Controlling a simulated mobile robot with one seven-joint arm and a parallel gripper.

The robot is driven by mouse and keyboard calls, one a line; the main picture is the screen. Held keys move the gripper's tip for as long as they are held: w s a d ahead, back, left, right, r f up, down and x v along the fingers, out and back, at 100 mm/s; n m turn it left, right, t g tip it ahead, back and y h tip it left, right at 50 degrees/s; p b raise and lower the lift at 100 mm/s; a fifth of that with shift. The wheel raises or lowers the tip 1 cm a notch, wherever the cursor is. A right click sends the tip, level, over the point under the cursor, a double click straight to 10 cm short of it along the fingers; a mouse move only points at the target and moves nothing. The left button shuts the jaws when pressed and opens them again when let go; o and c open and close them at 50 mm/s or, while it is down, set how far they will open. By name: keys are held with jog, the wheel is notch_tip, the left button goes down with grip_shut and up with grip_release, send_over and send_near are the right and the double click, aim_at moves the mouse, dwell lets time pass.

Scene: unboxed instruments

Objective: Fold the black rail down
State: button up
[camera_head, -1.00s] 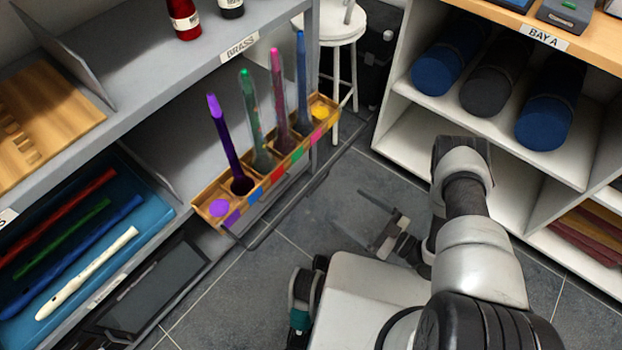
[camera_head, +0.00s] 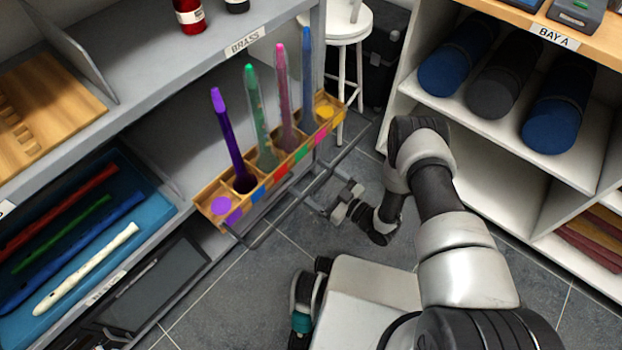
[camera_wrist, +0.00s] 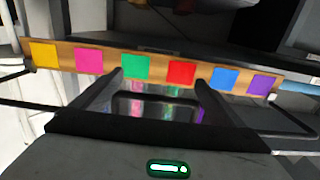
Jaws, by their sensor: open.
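The black rail (camera_head: 275,222) is a thin dark bar along the front of the wooden rack (camera_head: 206,196), just out from its lower edge and near the floor side. Dark bar parts also show at the left in the wrist view (camera_wrist: 25,103). My gripper (camera_head: 312,194) is low in front of the rack, fingers towards it, near the middle of the rail. In the wrist view its two fingers (camera_wrist: 159,84) are apart, below the rack's coloured squares. I cannot tell whether they touch the rail; the gripper hides part of it.
Several coloured tube-like instruments stand in the rack. The grey BRASS shelf (camera_head: 150,85) is at left, with a blue tray (camera_head: 150,212) below. The white BAY A shelf (camera_head: 560,165) with rolled bundles is at right. A white stool (camera_head: 345,24) stands behind. Grey floor lies between.

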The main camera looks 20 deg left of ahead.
jog(key=shift+w+a, duration=0.1)
jog(key=shift+a, duration=0.15)
jog(key=c, duration=1.2)
jog(key=r+p, duration=0.1)
jog(key=h+p, duration=0.1)
jog(key=p, duration=0.1)
jog(key=r+g+h+p, duration=0.1)
jog(key=shift+s+d+r+p, duration=0.3)
jog(key=shift+s+d+r, duration=0.05)
